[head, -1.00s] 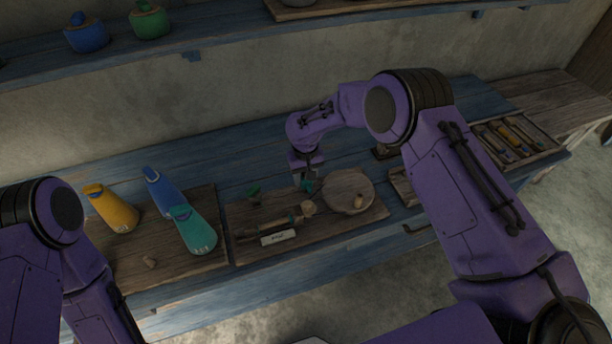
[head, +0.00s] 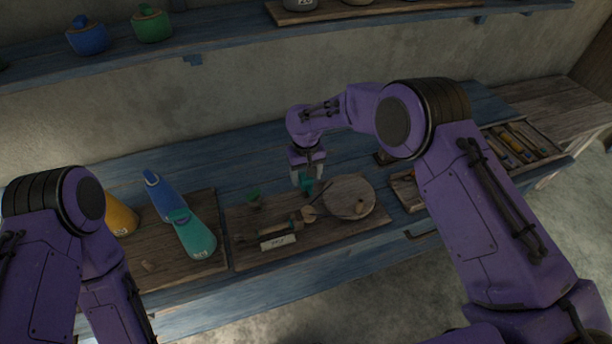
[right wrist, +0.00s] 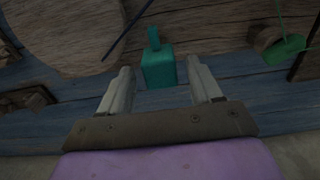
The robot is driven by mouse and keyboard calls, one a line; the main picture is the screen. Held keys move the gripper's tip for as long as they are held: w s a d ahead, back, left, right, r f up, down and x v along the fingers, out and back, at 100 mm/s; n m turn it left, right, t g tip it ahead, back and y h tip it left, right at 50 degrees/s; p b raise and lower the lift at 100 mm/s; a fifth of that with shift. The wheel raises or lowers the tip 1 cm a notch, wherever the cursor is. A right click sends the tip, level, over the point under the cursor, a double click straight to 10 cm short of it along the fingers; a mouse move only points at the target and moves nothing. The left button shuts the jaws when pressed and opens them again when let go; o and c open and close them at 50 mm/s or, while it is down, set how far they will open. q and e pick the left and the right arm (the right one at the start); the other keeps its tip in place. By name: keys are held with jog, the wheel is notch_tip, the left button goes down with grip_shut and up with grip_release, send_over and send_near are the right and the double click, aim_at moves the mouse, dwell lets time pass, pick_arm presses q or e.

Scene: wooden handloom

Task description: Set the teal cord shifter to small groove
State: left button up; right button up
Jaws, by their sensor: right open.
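The teal cord shifter (right wrist: 158,68) is a small teal block with a short upright peg, in the middle of the right wrist view. In the head view it shows as a small teal patch (head: 307,184) below my right gripper (head: 308,174). My right gripper is open, its two fingers (right wrist: 160,82) on either side of the block's near part, with gaps visible and nothing gripped. The grooves cannot be made out. My left gripper is outside the frames; only my left arm shows.
A round wooden disc (head: 349,197) lies right of the shifter. A thin dark rod (right wrist: 128,28) crosses beside it.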

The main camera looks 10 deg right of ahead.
notch_tip(320, 180, up, 9)
jog(key=shift+s+f+b, duration=0.1)
jog(key=shift+b, duration=0.95)
jog(key=shift+r, duration=0.45)
